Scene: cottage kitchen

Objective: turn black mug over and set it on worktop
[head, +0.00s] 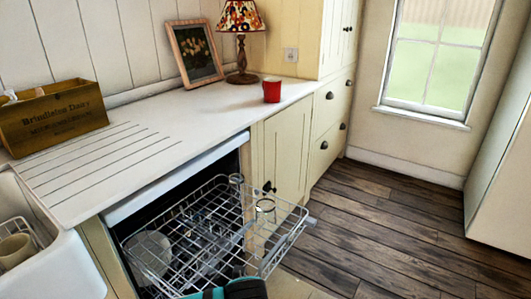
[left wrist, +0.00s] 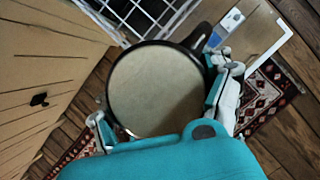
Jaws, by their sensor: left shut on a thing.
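The black mug (left wrist: 113,77) is in the left wrist view, with a dark rim around a broad pale round face and a dark handle at its upper right. I cannot tell whether the pale face is its inside or its base. My left gripper (left wrist: 162,98) is shut on the mug, one finger on each side. In the head view only a teal and black part of my arm shows at the bottom edge. The white worktop (head: 205,112) runs along the wall, with grooves at its left. My right gripper is not in view.
The open dishwasher's wire rack (head: 190,232) holds glasses and a plate below the worktop. A red mug (head: 272,91), a lamp (head: 241,45), a picture frame (head: 193,55) and a wooden box (head: 53,118) stand on the worktop. Its middle is clear. A sink (head: 62,262) is at left.

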